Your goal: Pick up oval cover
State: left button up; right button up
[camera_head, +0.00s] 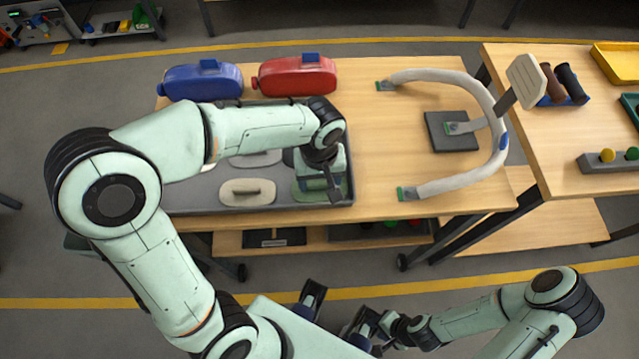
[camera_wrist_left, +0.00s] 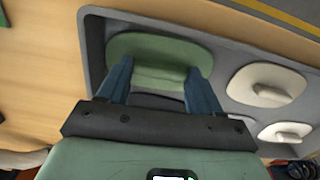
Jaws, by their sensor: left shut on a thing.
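A green oval cover (camera_wrist_left: 158,48) lies in the grey tray (camera_wrist_left: 95,45) in the left wrist view. In the head view the cover (camera_head: 303,192) is mostly behind my left gripper (camera_head: 322,190). My left gripper (camera_wrist_left: 160,72) points down at the cover, one blue finger on each side of its middle. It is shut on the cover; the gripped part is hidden. Beige oval covers with raised handles, one in front (camera_head: 247,192) and one behind (camera_head: 256,158), lie in the same tray. My right gripper (camera_head: 362,326) is low at the bottom, its fingers unclear.
A blue container (camera_head: 202,82) and a red container (camera_head: 297,77) stand behind the tray. A curved padded tube frame (camera_head: 485,95) and a dark square plate (camera_head: 451,132) are on the right of the table. A second table (camera_head: 555,150) adjoins at right.

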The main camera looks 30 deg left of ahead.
aim_at(320, 183)
pick_arm(q)
jog(key=shift+r, duration=0.1)
